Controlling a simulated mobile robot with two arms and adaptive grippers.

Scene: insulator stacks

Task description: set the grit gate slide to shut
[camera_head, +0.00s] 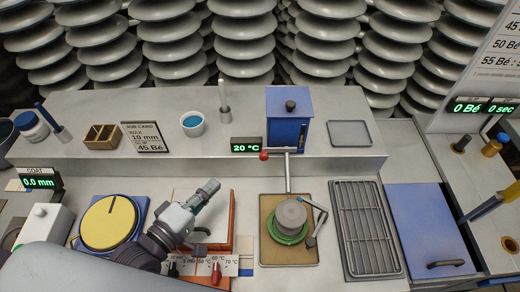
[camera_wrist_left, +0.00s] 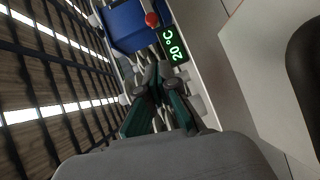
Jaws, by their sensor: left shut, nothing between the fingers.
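The grit gate slide shows as a red knob (camera_head: 264,155) at the left end of a short bar, low on the front of the blue hopper (camera_head: 287,132). A pale tube runs down from there toward the tan tray. In the left wrist view the red knob (camera_wrist_left: 152,19) is near the top, beside the blue hopper (camera_wrist_left: 135,25). My left gripper (camera_head: 212,187) is shut and empty, to the left of the knob and nearer the front, apart from it. Its closed fingers (camera_wrist_left: 158,72) point toward the knob in the wrist view. My right gripper is not in view.
A tan tray (camera_head: 268,255) holds a green and grey stack (camera_head: 290,218). A wire rack (camera_head: 366,230) and blue panel (camera_head: 428,225) lie to the right. A 20 °C display (camera_head: 246,147) sits beside the knob. A yellow disc (camera_head: 108,222) is at left.

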